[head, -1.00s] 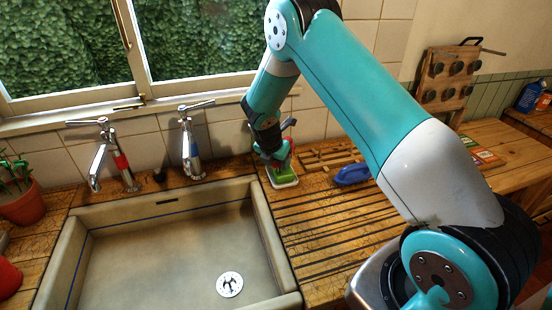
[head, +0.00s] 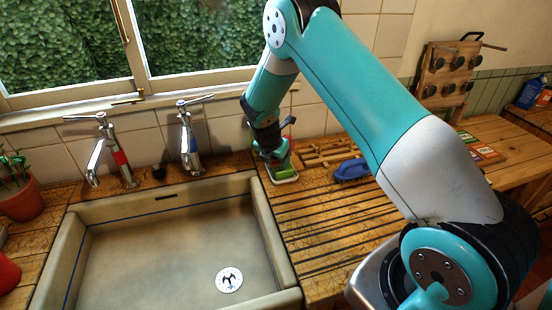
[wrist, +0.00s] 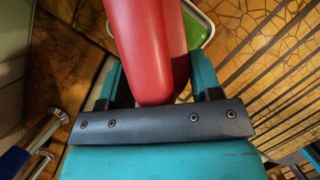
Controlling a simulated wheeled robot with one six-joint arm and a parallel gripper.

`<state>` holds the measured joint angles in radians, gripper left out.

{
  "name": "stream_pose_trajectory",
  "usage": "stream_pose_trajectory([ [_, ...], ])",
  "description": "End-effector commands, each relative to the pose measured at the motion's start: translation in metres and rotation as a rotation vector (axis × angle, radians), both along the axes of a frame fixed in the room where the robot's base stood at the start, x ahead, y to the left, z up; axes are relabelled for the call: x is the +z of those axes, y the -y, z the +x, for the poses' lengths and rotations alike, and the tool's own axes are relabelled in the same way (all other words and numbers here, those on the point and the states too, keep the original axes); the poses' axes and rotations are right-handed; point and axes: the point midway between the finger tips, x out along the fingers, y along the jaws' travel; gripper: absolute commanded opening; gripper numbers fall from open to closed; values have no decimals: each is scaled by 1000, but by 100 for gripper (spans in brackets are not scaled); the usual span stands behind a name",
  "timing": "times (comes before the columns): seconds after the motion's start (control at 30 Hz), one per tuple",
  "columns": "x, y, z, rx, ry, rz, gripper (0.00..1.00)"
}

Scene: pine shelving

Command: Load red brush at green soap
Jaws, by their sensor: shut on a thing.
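The red brush (wrist: 150,45) shows as a smooth red shape held between my gripper's two teal fingers in the wrist view. My gripper (wrist: 156,72) is shut on it. In the head view, my gripper (head: 277,160) is over the back of the wooden counter, just right of the sink, at the soap dish. The green soap (head: 286,173) lies in a small white dish (head: 287,181) right below it. Part of the dish rim (wrist: 208,35) shows behind the brush in the wrist view. The brush's far end is hidden, and I cannot tell whether it touches the soap.
The sink (head: 165,245) is left of the dish, with two taps (head: 190,140) behind it. A blue brush (head: 352,170) and a wooden rack (head: 327,153) are to the right. A potted plant (head: 22,198) stands far left. The grooved counter in front is clear.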

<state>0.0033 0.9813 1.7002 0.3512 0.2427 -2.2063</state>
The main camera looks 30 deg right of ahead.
Motion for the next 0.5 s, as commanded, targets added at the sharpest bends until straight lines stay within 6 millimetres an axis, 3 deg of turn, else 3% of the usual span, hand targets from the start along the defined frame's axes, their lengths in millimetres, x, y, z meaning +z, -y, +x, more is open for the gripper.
stream_pose_trajectory([
  [0.5, -7, 0, 0, 0, 0, 0, 40],
])
